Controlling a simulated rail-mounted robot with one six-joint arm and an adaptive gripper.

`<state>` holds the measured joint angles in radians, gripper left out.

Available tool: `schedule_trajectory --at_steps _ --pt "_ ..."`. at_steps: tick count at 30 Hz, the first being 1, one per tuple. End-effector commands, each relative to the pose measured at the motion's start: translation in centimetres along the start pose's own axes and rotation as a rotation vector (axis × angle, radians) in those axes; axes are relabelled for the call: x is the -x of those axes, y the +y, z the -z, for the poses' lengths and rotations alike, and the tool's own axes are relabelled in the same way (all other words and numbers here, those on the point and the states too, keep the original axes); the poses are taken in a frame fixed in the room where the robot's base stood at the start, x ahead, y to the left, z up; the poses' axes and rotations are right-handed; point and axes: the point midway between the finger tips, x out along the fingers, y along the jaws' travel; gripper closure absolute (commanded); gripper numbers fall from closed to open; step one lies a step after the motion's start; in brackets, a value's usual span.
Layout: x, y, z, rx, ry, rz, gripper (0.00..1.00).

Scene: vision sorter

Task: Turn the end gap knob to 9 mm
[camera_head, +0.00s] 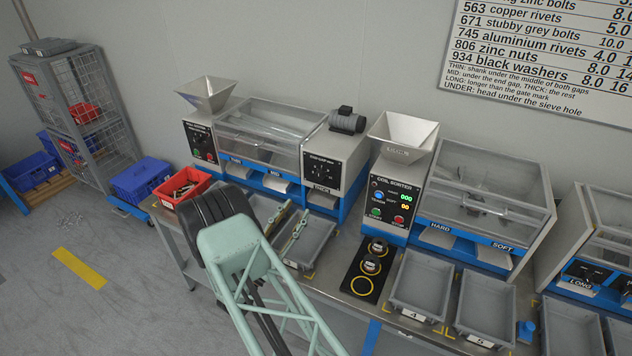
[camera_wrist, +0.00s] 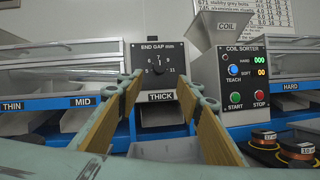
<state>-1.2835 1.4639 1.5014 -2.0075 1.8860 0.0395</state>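The end gap knob (camera_wrist: 158,65) is a small dark round knob on a black panel marked END GAP mm, with numbers around it. Its pointer looks roughly upward, but its exact setting is too small to read. In the head view, the end gap panel (camera_head: 322,171) is on the grey unit above the THICK label. My gripper (camera_wrist: 163,84) is open and empty. Its two tan-padded fingers point toward the panel, one on each side of the knob in the picture, and appear short of it. In the head view my gripper (camera_head: 298,208) is in front of and below the panel.
The coil sorter (camera_head: 394,200) stands right of the end gap unit, with a hopper above. Grey trays (camera_head: 421,281) line the bench front. A red bin (camera_head: 182,187) is at left. A motor (camera_head: 347,121) sits atop the end gap unit. Coils (camera_wrist: 297,146) lie at lower right.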

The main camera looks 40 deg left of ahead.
Motion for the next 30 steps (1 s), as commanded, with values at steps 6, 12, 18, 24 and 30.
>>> schedule_trajectory --at_steps 6,12,18,24,30 --pt "-0.1 0.0 0.0 0.000 0.000 0.001 0.67" --pt "-1.0 0.0 0.0 0.000 0.000 0.002 0.67" --pt "-2.9 -0.1 0.0 0.001 -0.001 0.002 0.67" --pt "-5.4 -0.1 0.0 -0.001 -0.001 0.002 0.67" --pt "-8.1 -0.1 -0.1 0.000 -0.001 0.002 0.67"
